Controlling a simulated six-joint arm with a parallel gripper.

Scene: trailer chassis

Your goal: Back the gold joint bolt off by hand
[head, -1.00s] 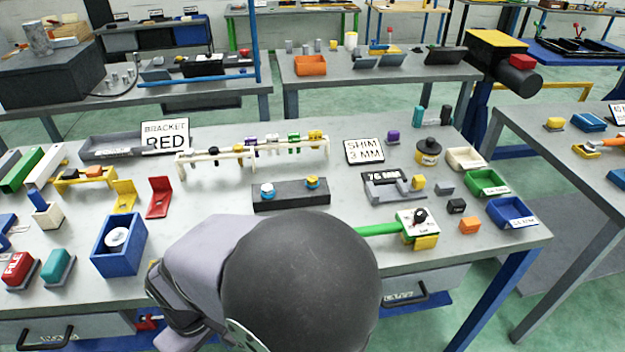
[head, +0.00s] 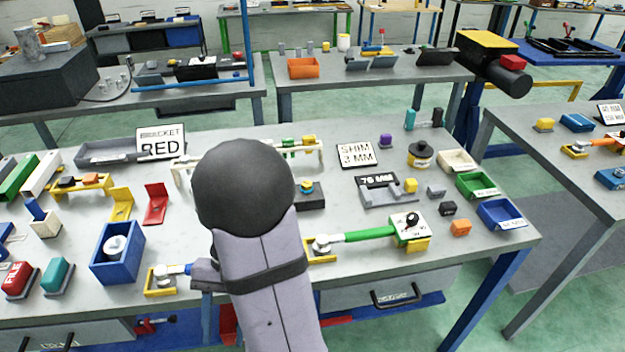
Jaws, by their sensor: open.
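A gold bolt head with a blue-green part (head: 306,187) sits on the right end of a dark block (head: 313,202) in the middle of the bench, in the head view. My arm covers the left part of that block, including the place of the second bolt. My arm's dark round joint and pale link stand in front of it.
A white rack (head: 314,153) is partly hidden behind my arm. A blue box (head: 104,268) stands at left. Bare bench shows right of the dark block.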

